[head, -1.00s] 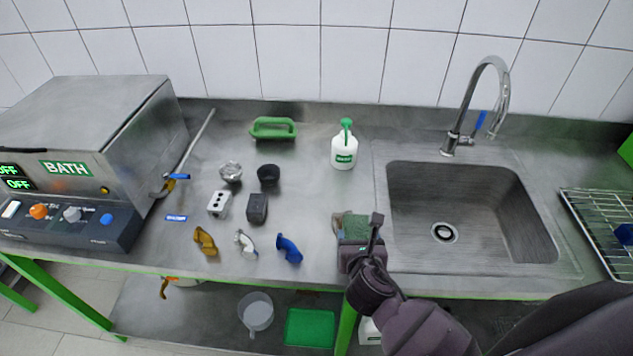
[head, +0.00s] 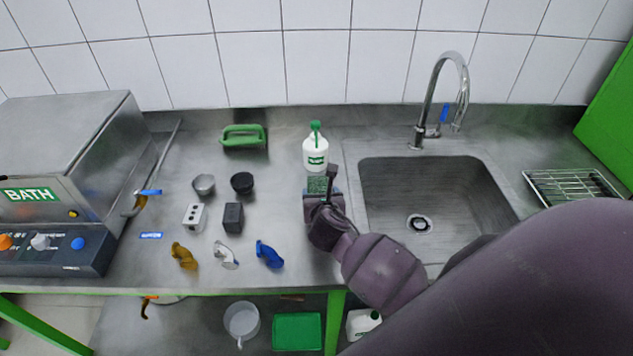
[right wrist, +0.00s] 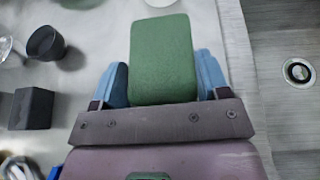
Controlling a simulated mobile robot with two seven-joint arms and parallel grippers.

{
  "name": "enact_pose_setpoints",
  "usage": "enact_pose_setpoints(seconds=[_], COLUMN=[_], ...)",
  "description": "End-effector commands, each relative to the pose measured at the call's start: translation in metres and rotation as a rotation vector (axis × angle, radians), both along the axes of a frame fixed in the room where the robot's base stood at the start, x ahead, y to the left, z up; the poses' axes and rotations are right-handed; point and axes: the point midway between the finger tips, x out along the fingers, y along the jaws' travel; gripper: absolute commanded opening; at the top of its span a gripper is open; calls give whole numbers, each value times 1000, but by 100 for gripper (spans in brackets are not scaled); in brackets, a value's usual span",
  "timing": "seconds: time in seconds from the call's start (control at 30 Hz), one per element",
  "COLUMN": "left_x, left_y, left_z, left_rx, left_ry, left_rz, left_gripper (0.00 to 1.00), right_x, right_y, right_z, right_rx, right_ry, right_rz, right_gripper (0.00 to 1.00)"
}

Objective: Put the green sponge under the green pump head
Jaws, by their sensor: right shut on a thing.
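The green sponge (right wrist: 162,58) is held between the blue fingertips of my right gripper (right wrist: 163,80) in the right wrist view. In the head view the sponge (head: 317,184) shows just in front of the white bottle with the green pump head (head: 316,127). My right gripper (head: 320,190) is shut on the sponge, left of the sink. Whether the sponge touches the counter or the bottle is hard to tell. In the right wrist view only a pale edge of the bottle (right wrist: 158,3) shows beyond the sponge. My left gripper is in neither view.
The sink (head: 435,190) lies to the right of my right gripper. Left are a black cup (head: 242,182), a dark block (head: 232,218) and a blue pipe elbow (head: 269,255). A green-handled tool (head: 243,137) lies at the back. The counter just left of the bottle is clear.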

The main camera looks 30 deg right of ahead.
Motion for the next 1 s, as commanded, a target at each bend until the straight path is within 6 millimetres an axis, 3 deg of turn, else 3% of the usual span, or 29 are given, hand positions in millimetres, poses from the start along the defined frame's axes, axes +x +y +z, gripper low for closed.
enact_pose_setpoints(seconds=[0.2, 0.4, 0.57, 0.8, 1.0], left_x=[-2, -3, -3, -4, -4], left_y=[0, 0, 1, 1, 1], left_z=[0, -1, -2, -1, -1], left_rx=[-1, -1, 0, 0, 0], left_ry=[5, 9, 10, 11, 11], left_rz=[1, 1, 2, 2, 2], left_gripper=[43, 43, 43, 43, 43], right_x=[42, 67, 72, 72, 72], right_y=[-23, -36, -38, -38, -38], right_z=[1, 0, -4, -32, -35], right_rx=[-2, -1, 1, 2, 0], right_ry=[0, 0, 2, 2, 0], right_rz=[-1, 0, -1, -1, 0], right_gripper=[47, 47, 47, 47, 47])
